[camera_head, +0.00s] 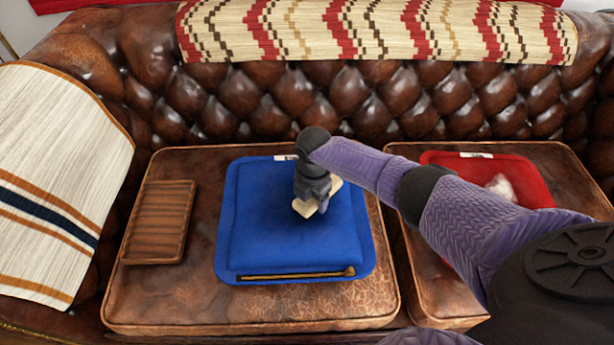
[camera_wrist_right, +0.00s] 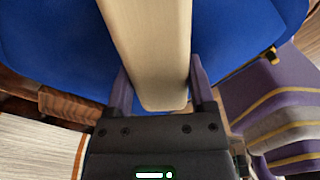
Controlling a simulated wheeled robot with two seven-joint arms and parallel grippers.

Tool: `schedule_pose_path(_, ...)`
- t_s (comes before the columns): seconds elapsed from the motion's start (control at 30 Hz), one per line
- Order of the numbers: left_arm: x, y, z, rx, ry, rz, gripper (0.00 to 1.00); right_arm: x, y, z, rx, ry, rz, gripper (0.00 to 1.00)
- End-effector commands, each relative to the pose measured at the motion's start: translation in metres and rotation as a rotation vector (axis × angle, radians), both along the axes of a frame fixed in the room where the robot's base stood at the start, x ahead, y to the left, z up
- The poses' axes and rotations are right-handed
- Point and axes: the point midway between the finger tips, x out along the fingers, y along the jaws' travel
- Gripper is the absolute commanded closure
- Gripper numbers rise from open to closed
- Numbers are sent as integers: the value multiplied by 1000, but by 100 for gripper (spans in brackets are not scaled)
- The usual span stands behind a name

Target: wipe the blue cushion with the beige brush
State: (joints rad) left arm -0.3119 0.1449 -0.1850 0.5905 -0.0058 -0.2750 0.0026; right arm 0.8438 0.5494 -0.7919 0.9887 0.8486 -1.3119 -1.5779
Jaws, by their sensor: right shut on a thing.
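The blue cushion (camera_head: 290,235) lies flat on the left seat of a brown leather sofa. It fills much of the right wrist view (camera_wrist_right: 55,50). My right gripper (camera_head: 316,200) is over the middle of the cushion, shut on the beige brush (camera_head: 306,208). In the right wrist view the brush's pale body (camera_wrist_right: 150,55) stands between the two fingers and reaches out over the blue cloth. The gripper hides part of the brush, and I cannot tell whether the brush touches the cushion. My left gripper is not in view.
A brown ridged wooden tray (camera_head: 160,222) lies left of the cushion. A thin wooden stick (camera_head: 295,275) lies along the cushion's front edge. On the right seat is a red cushion (camera_head: 525,180) with a whitish object (camera_head: 501,187) on it. The tufted backrest (camera_head: 330,100) rises behind.

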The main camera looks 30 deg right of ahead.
Motion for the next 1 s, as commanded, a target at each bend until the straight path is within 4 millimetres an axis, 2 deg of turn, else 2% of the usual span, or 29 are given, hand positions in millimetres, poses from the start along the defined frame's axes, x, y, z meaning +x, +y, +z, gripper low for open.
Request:
schedule_pose_path(0.07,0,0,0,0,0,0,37,-2,-1,-2,-5,8,-1,85)
schedule_pose_path(0.17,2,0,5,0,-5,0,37,-2,-1,6,-5,7,-1,85)
schedule_pose_path(0.53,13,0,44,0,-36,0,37,-1,0,60,-2,1,-1,85)
schedule_pose_path(0.83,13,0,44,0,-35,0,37,-1,0,59,-1,4,-1,85)
schedule_pose_path(1.0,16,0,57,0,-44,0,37,0,0,77,-1,1,-1,85)
